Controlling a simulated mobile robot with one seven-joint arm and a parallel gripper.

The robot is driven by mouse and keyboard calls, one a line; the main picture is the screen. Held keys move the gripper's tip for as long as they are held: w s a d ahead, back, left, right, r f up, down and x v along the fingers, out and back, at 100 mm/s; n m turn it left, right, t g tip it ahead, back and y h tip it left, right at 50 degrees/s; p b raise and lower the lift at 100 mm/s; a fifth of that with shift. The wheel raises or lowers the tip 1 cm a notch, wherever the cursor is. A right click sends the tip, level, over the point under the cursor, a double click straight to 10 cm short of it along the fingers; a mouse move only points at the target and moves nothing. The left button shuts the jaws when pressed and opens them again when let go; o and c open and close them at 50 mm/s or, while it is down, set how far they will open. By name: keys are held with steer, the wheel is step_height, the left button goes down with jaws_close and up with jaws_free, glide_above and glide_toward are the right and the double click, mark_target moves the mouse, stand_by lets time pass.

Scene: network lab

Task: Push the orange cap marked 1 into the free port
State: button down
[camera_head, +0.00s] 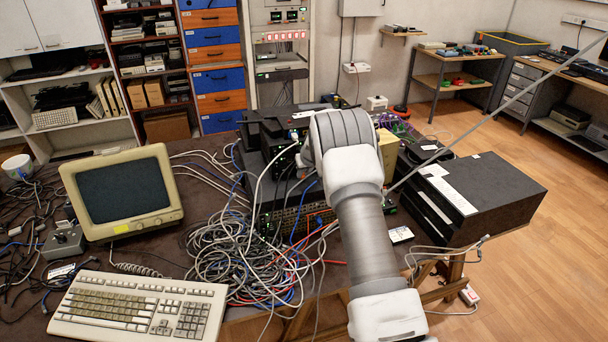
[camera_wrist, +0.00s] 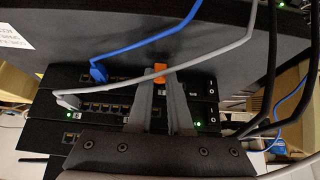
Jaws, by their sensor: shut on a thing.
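The orange cap (camera_wrist: 160,68) shows in the wrist view between my fingertips, in front of the upper row of ports. My gripper (camera_wrist: 159,78) is shut on it. A mark on the cap is too small to read. Behind it are stacked black network units (camera_wrist: 103,107) with rows of ports. A blue cable plug (camera_wrist: 98,73) sits in the upper row, left of the cap. A grey cable plug (camera_wrist: 68,101) sits in the row below. My fingers hide part of the ports, so I cannot tell whether the cap touches one. In the head view my arm hides gripper and cap.
The blue cable (camera_wrist: 150,52) and grey cable (camera_wrist: 215,53) run close to my fingertips. Black cables (camera_wrist: 271,75) hang at the right. In the head view, a cable tangle (camera_head: 245,262), monitor (camera_head: 123,190) and keyboard (camera_head: 140,307) lie left of my arm; a black box (camera_head: 478,195) stands right.

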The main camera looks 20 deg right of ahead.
steer(key=shift+w+b, duration=0.35)
steer(key=shift+w, duration=0.35)
stand_by(1.4)
steer(key=c, duration=0.8)
jaws_free()
steer(key=shift+o, duration=0.2)
steer(key=b+v, duration=0.1)
steer(key=v, duration=1.6)
steer(key=shift+r+b, duration=0.2)
steer(key=shift+b, duration=0.1)
